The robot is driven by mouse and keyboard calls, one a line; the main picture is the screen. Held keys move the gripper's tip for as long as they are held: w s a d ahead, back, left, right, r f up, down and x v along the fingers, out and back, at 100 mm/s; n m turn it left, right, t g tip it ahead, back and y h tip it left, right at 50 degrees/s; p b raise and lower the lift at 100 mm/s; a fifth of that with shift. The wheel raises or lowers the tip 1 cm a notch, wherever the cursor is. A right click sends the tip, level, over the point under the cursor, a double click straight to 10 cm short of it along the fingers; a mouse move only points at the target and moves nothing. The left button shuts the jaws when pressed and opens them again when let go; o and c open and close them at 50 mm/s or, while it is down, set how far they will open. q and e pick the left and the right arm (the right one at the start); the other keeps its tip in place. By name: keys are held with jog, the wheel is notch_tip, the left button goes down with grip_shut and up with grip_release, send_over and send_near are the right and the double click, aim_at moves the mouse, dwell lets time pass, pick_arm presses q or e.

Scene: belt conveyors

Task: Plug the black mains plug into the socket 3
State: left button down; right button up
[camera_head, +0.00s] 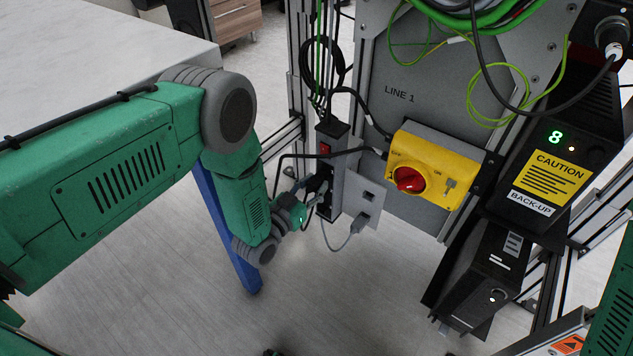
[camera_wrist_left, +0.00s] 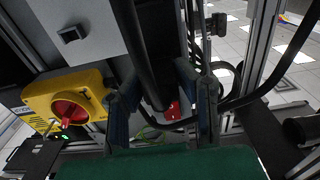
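A black power strip (camera_head: 337,170) with a red switch (camera_head: 325,149) stands upright on the frame. The red switch also shows in the left wrist view (camera_wrist_left: 173,110). My left gripper (camera_head: 318,192) is at the lower part of the strip's front. In the wrist view its two fingers (camera_wrist_left: 160,85) stand apart with dark shapes between them. A black cable (camera_head: 279,166) arches past the strip down toward this gripper. I cannot make out the black mains plug or whether the fingers press on it. Socket numbers are not readable. My right gripper is out of view.
A grey plate (camera_head: 374,187) with a plugged grey cable (camera_head: 340,248) is right of the strip. A yellow switch box (camera_head: 440,150) with a red knob projects farther right. Loose black cable (camera_wrist_left: 255,95) loops beside the gripper. The floor left of the strip is clear.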

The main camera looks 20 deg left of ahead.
aim_at(307, 192)
pick_arm(q)
jog(key=shift+s+a, duration=0.1)
jog(key=shift+s, duration=0.15)
dwell(0.3)
jog(key=shift+p+v, duration=1.35)
jog(key=shift+v, duration=1)
notch_tip(307, 192, down, 14)
jog(key=s, duration=0.1)
jog(key=b+x, duration=0.3)
jog(key=x, duration=0.1)
jog(key=shift+w+a, duration=0.1)
jog(key=shift+w, duration=0.2)
dwell(0.5)
jog(key=shift+x, duration=0.8)
dwell(1.1)
